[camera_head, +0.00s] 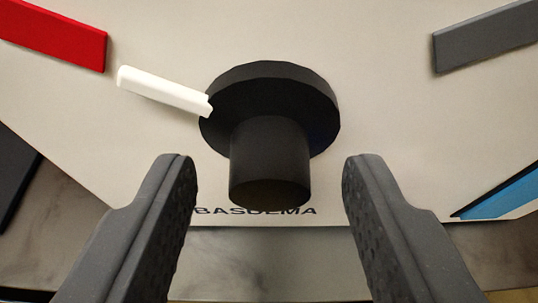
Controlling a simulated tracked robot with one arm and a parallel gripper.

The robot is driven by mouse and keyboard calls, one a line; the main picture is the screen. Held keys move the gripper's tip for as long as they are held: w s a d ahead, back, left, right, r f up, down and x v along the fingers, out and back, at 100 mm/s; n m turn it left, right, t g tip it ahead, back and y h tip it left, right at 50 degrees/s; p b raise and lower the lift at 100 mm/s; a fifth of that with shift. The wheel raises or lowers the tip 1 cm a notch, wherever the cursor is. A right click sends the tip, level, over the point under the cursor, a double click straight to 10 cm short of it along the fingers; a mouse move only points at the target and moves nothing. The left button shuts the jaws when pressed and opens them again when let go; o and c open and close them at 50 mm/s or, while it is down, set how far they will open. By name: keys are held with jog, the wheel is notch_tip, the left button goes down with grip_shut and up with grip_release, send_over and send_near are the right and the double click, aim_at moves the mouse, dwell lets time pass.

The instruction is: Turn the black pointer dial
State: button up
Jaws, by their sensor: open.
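The black dial (270,160) is in the upper middle of the head camera view. It has a wide round base and a narrower round knob that sticks out toward me. A white pointer (163,91) reaches from the left side of its base, toward the upper left. My gripper (268,172) is open, with one finger to the left of the knob and one to the right. Gaps show between the knob and both fingers, and neither appears to touch it. Whether the knob reaches between the fingertips in depth, I cannot tell.
The dial sits on a pale panel (390,115) with dark lettering below the knob. A red mark (55,34) is at upper left, a grey mark (487,36) at upper right and a blue mark (505,195) at right. A dark grey surface (265,262) lies below the panel.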

jog(key=shift+w, duration=0.1)
jog(key=c, duration=1)
jog(key=shift+a, duration=0.15)
jog(key=shift+d, duration=0.2)
jog(key=shift+d+m+y+p, duration=0.15)
jog(key=shift+m+y+p, duration=0.55)
jog(key=shift+m+p, duration=0.3)
jog(key=shift+d+f+m+t+y+p, duration=0.15)
jog(key=shift+m+t+y+p, duration=0.25)
jog(key=shift+m+y, duration=1.05)
jog(key=shift+m+h, duration=0.25)
jog(key=shift+m, duration=0.1)
